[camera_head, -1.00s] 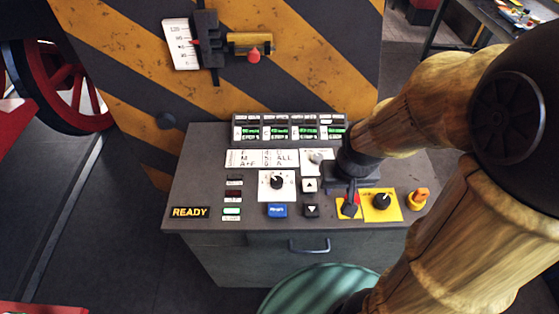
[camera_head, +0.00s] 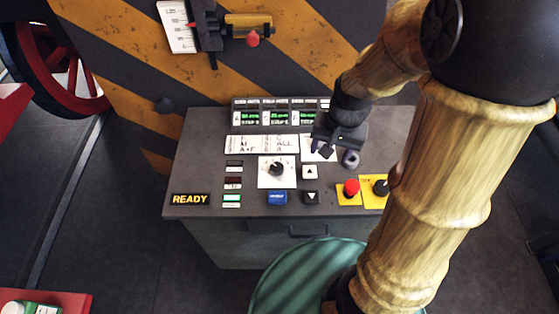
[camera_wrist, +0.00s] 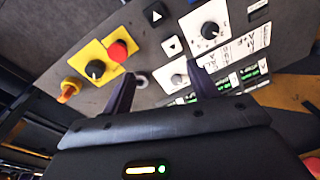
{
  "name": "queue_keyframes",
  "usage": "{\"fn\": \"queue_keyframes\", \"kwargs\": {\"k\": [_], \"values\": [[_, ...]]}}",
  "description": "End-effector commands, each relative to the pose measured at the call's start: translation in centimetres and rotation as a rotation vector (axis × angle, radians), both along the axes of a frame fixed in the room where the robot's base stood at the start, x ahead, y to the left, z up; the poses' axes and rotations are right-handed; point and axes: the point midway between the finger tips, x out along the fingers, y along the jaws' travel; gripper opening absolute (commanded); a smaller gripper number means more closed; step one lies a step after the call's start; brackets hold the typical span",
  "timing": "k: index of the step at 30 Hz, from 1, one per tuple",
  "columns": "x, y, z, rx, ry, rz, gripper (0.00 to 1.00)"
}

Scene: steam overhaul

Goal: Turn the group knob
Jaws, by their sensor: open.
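The panel has three knobs, and I cannot read which one is labelled group. A black dial knob (camera_head: 277,168) sits on a white scaled plate left of my gripper; the wrist view shows it at upper right (camera_wrist: 210,30). A pale small knob (camera_wrist: 179,79) on a white plate (camera_wrist: 187,73) shows between my fingers, nearer the right finger; my gripper hides it in the head view. A black knob (camera_head: 381,187) sits on a yellow plate, partly behind my arm. My gripper (camera_head: 338,155) is open and empty over the panel, pointing down; contact cannot be told.
A red mushroom button (camera_head: 351,187) stands in front of my gripper. A blue button (camera_head: 277,198) and two arrow buttons (camera_head: 310,172) lie nearby. Green-lit displays (camera_head: 265,117) line the back. A READY sign (camera_head: 190,199) is at left. An orange switch (camera_wrist: 70,89) shows in the wrist view.

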Motion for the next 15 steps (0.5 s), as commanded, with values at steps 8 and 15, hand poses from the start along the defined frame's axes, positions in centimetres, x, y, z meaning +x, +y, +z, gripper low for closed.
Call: {"fn": "queue_keyframes", "kwargs": {"k": [8,15], "values": [[7.6,3.3,-0.6,0.18,0.267,-0.523,0.59],[11.0,5.5,-1.4,0.257,0.417,-0.766,0.59]]}}
